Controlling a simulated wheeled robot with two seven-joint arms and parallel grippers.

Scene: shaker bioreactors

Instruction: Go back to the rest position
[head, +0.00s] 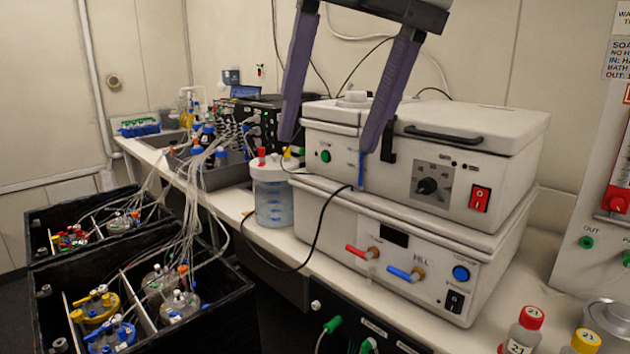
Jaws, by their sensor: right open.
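My right gripper (328,143) hangs in from the top of the head view. Its two long purple-grey fingers point down and stand wide apart, with nothing between them. They show in front of the stacked white bench units; the fingers overlap the upper unit (430,125) and its left edge in the picture. I cannot tell whether they touch it. My left gripper is not in view.
The lower white unit (400,250) has red and blue taps. A clear bottle (272,200) stands left of it. Black crates (235,315) with tubed vessels stand at the lower left. Capped bottles (524,332) stand at the lower right.

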